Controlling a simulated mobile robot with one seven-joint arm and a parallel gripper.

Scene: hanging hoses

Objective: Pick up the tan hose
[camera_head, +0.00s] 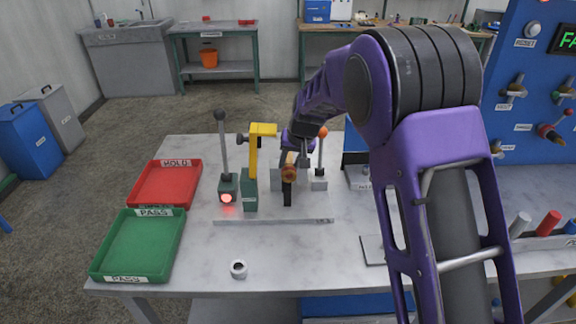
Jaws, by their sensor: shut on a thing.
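The tan hose (289,174) shows as a short brown-tan piece with a round end, small in the view, above the middle of the marble-topped table. My gripper (290,160) reaches down to it from behind and is shut on it; the fingers are small and partly hidden by the hose. A dark upright piece (287,195) stands just below the hose. I cannot tell whether the hose touches it. The rest of the hose is hidden or too small to make out.
Left of the hose stand a yellow clamp (254,150) and a lever post with a lit red lamp (227,198). An orange-knobbed lever (322,135) stands right. A red HOLD tray (150,205) and green PASS tray (98,258) lie left. A small grey ring (239,269) lies in front.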

